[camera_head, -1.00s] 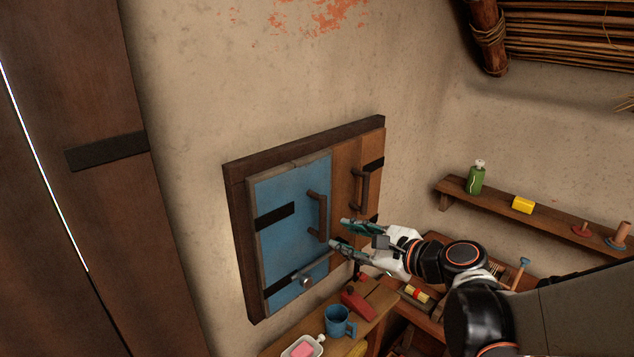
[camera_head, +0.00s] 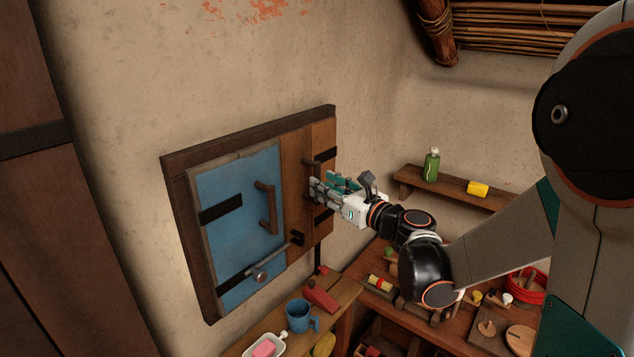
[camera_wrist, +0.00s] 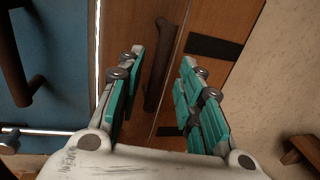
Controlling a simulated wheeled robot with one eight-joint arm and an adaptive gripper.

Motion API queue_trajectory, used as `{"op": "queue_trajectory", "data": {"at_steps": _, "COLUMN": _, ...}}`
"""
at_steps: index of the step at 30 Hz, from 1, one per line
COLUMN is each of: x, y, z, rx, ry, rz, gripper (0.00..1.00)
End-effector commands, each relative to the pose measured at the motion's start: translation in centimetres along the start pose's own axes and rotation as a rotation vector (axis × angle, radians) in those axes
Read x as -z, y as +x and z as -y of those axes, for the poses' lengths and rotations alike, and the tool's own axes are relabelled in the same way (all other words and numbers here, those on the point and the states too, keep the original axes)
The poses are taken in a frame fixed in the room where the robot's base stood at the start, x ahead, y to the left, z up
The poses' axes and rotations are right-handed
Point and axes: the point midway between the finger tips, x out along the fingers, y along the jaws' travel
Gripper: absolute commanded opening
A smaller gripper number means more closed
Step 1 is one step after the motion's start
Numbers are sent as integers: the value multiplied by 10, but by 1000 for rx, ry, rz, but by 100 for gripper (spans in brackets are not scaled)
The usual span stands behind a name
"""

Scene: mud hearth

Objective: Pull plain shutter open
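The plain brown wooden shutter (camera_head: 297,181) is in the right half of a dark wall frame in the head view and looks closed. Its dark upright handle (camera_head: 309,169) is partly hidden by my gripper (camera_head: 318,190). In the wrist view the plain shutter (camera_wrist: 214,22) fills the middle, and the handle (camera_wrist: 163,62) stands between and beyond the teal fingers of my gripper (camera_wrist: 158,85). The fingers are apart and the gripper is open. I cannot tell whether they touch the handle.
The blue shutter (camera_head: 236,205) with its handle (camera_head: 266,207) and a bolt (camera_head: 262,277) is just left. Below stand a blue mug (camera_head: 299,315), a red object (camera_head: 320,297) and a white dish (camera_head: 264,346). A shelf (camera_head: 455,187) is on the right wall.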

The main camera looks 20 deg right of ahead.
Motion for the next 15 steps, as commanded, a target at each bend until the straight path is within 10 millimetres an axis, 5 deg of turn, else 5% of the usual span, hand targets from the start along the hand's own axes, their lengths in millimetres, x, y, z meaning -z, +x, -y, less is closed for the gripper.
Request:
{"op": "queue_trajectory", "data": {"at_steps": 6, "x": 0, "y": 29, "z": -1, "rx": -2, "ry": -1, "rz": 0, "gripper": 34}}
{"op": "queue_trajectory", "data": {"at_steps": 15, "x": 0, "y": 38, "z": 0, "rx": 0, "ry": -1, "rz": 0, "gripper": 34}}
